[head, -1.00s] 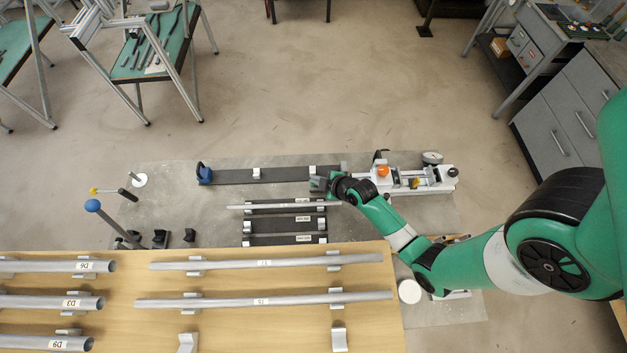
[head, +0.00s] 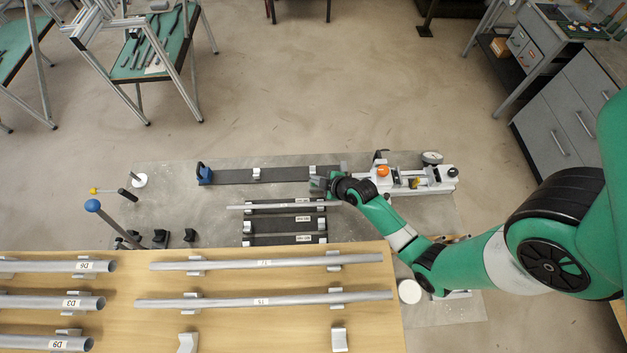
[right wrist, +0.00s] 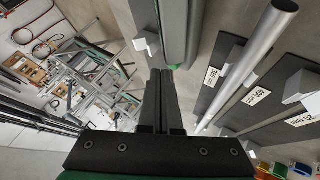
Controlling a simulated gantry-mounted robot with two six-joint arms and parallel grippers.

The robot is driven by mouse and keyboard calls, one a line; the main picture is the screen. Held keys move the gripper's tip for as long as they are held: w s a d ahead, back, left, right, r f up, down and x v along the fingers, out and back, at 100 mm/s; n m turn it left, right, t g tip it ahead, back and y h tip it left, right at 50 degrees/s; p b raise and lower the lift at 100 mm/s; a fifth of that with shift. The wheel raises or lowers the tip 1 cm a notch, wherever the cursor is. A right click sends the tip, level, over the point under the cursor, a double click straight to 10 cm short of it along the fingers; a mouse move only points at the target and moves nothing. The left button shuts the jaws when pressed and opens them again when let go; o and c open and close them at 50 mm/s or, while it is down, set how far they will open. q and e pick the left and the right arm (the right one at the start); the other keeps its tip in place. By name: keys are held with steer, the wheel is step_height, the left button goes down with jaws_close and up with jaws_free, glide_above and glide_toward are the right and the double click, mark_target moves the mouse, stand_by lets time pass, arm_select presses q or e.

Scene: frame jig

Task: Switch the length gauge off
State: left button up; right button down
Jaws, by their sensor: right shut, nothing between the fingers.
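What looks like the length gauge is a long dark rail (head: 225,176) with a blue end piece (head: 204,174) at its left and a pale mechanism (head: 437,178) with an orange knob (head: 383,171) at its right. No readable switch marking shows. My right gripper (head: 318,185) is at the rail's near edge, left of the mechanism, and its arm covers part of that area. In the right wrist view its fingers (right wrist: 160,75) are shut together and empty, beside a grey bar (right wrist: 178,30) with a small green patch at its end. My left gripper is out of view.
A grey tube (head: 285,206) lies over dark labelled racks (head: 285,229) near my right gripper. A wooden table (head: 260,282) with several labelled tubes on holders is in front. A blue-topped post (head: 93,206) stands at the left.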

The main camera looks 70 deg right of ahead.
stand_by(0.4)
steer(key=shift+f+b, duration=0.4)
steer(key=shift+f, duration=0.05)
steer(key=shift+r+p, duration=0.45)
steer(key=shift+p, duration=0.05)
step_height(320, 180, up, 6)
steer(key=p, duration=0.5)
steer(key=shift+p, duration=0.4)
